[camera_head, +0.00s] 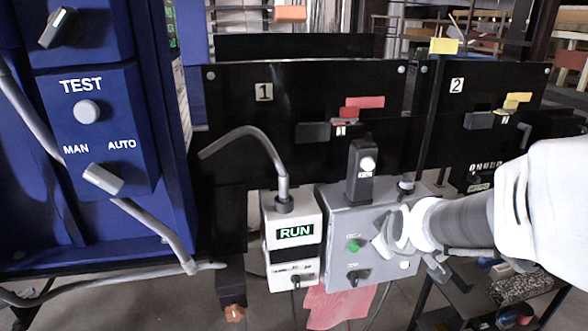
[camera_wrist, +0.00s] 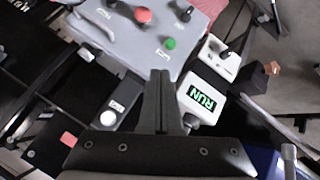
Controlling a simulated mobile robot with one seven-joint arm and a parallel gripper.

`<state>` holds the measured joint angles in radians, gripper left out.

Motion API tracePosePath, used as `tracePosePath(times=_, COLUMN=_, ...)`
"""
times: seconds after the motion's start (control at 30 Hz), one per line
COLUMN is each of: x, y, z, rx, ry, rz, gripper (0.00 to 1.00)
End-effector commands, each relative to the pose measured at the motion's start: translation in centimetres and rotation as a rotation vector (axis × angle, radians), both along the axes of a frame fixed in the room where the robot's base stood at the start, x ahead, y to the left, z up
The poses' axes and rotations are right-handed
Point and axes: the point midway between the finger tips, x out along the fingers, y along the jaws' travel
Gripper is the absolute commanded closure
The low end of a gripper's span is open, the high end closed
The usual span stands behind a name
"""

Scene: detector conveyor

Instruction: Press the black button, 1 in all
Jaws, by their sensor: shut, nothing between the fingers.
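A grey control box (camera_head: 335,205) is fixed at centre right and fills the top of the wrist view (camera_wrist: 125,40). It carries a green button (camera_head: 353,245), also in the wrist view (camera_wrist: 169,43). A small black control (camera_head: 358,277) sits below the green button; it shows in the wrist view (camera_wrist: 185,13). I cannot tell whether it is a button or a knob. A red button (camera_wrist: 143,15) shows only in the wrist view. My gripper (camera_wrist: 160,72) is shut and empty, its tips over the box's near edge in that view. My wrist hides part of the box in the head view.
A white box with a lit RUN display (camera_head: 295,232) stands left of the grey box. A bent grey pipe (camera_head: 255,133) rises from it. A black housing with a white round face (camera_head: 358,185) stands above the grey box. A blue TEST panel (camera_head: 120,140) fills the left.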

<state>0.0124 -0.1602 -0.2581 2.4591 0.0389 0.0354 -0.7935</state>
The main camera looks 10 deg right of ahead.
Motion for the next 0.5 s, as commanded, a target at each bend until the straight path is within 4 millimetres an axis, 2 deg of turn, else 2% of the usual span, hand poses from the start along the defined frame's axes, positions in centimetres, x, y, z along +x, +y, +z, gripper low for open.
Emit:
tracePosePath(times=0.03, x=1.0, y=-1.7, z=-2.9, rx=-0.072, ry=-0.001, rz=0.014, gripper=1.0)
tracePosePath(times=0.2, x=3.4, y=-7.6, z=-8.2, rx=-0.376, ry=-0.016, rz=0.078, gripper=1.0)
tracePosePath(times=0.4, x=4.2, y=-14.2, z=-13.6, rx=-0.786, ry=0.036, rz=0.163, gripper=1.0)
tracePosePath(times=0.5, x=4.0, y=-16.6, z=-15.4, rx=-0.976, ry=0.079, rz=0.207, gripper=1.0)
